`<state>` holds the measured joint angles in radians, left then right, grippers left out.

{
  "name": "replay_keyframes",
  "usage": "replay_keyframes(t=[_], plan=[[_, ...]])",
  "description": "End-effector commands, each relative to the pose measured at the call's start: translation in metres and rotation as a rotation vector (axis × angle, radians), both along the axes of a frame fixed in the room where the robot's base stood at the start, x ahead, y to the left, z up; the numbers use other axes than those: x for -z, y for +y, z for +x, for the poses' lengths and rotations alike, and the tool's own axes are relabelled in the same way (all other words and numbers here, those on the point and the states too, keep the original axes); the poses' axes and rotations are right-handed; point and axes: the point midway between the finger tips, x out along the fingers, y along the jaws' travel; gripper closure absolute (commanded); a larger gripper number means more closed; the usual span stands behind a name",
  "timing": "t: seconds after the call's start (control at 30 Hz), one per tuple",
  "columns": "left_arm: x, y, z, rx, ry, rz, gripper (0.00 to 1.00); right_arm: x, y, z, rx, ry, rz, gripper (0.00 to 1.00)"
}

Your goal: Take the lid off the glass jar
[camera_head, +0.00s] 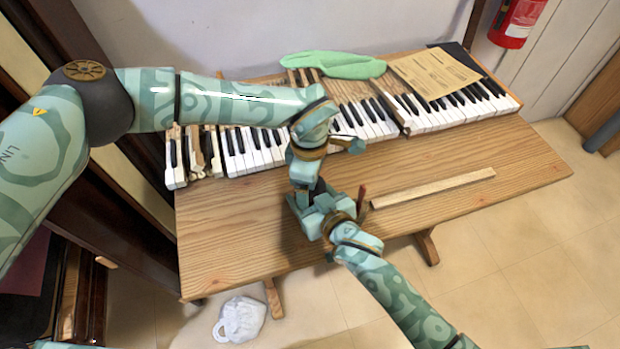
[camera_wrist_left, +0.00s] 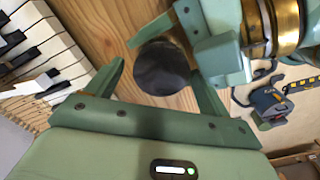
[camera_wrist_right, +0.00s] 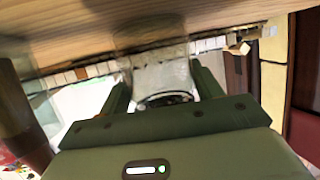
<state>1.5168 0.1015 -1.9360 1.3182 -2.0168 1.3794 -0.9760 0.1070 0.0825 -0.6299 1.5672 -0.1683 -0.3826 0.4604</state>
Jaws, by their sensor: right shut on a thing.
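The dark round lid (camera_wrist_left: 162,67) shows from above in the left wrist view, on the jar, whose glass is hidden beneath it there. My left gripper (camera_wrist_left: 160,78) points down over it. Its fingers stand on either side of the lid, apart, with a visible gap. In the right wrist view the clear glass jar (camera_wrist_right: 163,75) is between the fingers of my right gripper (camera_wrist_right: 166,82), which is shut on it from the side. In the head view both grippers meet above the front middle of the wooden table, largely covering the jar.
Piano keys (camera_head: 245,150) run along the back of the table (camera_head: 235,232). A wooden strip (camera_head: 433,187) lies to the right on the table. A green cloth (camera_head: 345,65) and a brown sheet (camera_head: 432,73) lie behind. A white bag (camera_head: 241,319) is on the floor.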

Motion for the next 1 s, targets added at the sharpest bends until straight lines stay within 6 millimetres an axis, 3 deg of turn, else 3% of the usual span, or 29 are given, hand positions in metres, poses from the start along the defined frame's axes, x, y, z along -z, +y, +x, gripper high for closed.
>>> replay_keyframes(t=[0.17, 0.43, 0.57, 0.9, 1.0], plan=[[-0.003, -0.001, -0.001, 0.001, 0.003, 0.0, 0.18, 0.0, 0.0, 0.0, 0.0, 0.0, 0.0, 0.99], [-0.039, -0.001, -0.001, 0.002, 0.002, -0.001, 0.18, 0.0, 0.0, 0.0, 0.001, 0.001, -0.001, 0.99], [-0.047, -0.001, -0.001, 0.023, 0.003, -0.001, 0.21, 0.0, 0.0, 0.0, 0.001, 0.0, 0.0, 0.99], [-0.075, 0.0, -0.001, 0.513, 0.003, 0.001, 0.21, 0.0, 0.0, 0.0, 0.001, 0.0, 0.0, 0.99], [-0.073, 0.0, -0.001, 0.583, 0.005, 0.001, 0.21, 0.0, 0.0, 0.0, 0.001, 0.0, 0.0, 0.99]])
